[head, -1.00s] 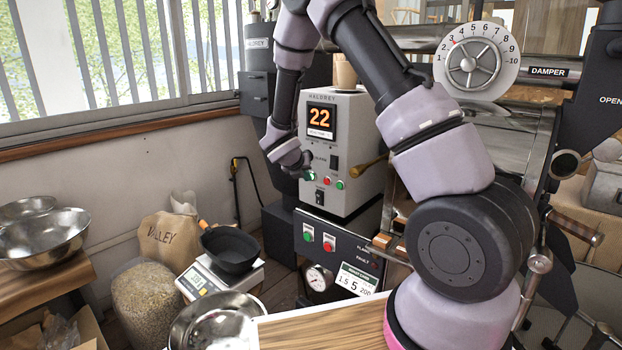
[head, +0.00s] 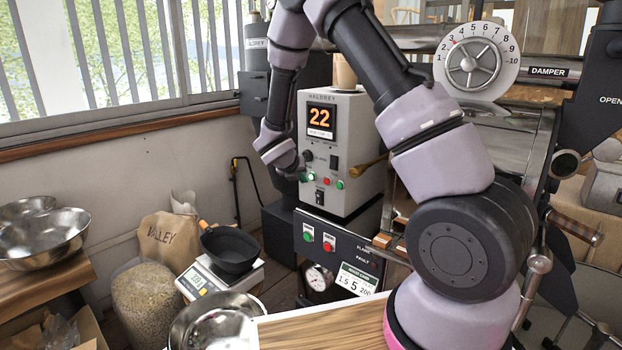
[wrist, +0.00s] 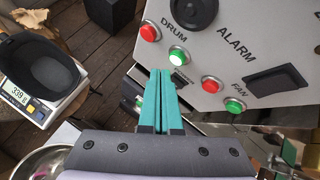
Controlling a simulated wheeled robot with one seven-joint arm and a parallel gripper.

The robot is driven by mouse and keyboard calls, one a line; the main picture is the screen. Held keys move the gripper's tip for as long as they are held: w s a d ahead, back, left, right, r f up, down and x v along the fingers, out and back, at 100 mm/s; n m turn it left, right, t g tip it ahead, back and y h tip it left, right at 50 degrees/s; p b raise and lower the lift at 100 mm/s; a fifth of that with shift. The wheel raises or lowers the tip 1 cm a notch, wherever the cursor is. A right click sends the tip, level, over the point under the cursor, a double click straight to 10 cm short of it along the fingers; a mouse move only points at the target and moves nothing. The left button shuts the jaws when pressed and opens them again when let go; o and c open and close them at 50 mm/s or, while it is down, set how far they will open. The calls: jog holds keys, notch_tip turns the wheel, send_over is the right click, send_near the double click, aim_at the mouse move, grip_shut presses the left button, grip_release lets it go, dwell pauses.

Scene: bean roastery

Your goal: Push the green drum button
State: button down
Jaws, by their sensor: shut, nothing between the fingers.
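The green drum button (wrist: 179,54) glows brightly in the wrist view, beside the red drum button (wrist: 150,32) under the DRUM label. It also shows in the head view as a bright green spot (head: 311,176) on the grey control box (head: 345,110). My gripper (wrist: 162,72) is shut and empty, its teal fingers pressed together. The fingertips are just below and left of the green drum button in the wrist view, with a small gap in the picture. In the head view my fingers are hard to make out beside the box.
The fan's red button (wrist: 212,84) and green button (wrist: 235,105) sit close by, with a black rocker switch (wrist: 276,83). A lower panel has another green button (head: 308,236) and red button (head: 329,242). A scale (head: 196,281) with a black pan (head: 230,250) stands below left.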

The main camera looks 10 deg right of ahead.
jog(key=s+a, duration=0.1)
jog(key=a, duration=0.1)
jog(key=s+a, duration=0.1)
jog(key=shift+s+a, duration=0.35)
dwell(0.4)
jog(key=s+d+r+m+g, duration=0.2)
jog(key=s+d+r+m, duration=0.4)
jog(key=r+m, duration=0.3)
jog(key=s+d+r+m+g, duration=0.1)
jog(key=s+d+r+m, duration=0.5)
jog(key=r+m, duration=0.25)
jog(key=s+a+r+m+t+y, duration=0.1)
jog(key=s+r+m+y, duration=0.2)
jog(key=s+r+m, duration=0.3)
jog(key=s+a+r+m+t+y, duration=0.1)
jog(key=s+r+m+y, duration=0.3)
jog(key=s+m, duration=0.9)
notch_tip(320, 180, up, 2)
jog(key=shift+a+r+t+y, duration=0.2)
jog(key=shift+a+t+y, duration=0.1)
jog(key=shift+a, duration=0.25)
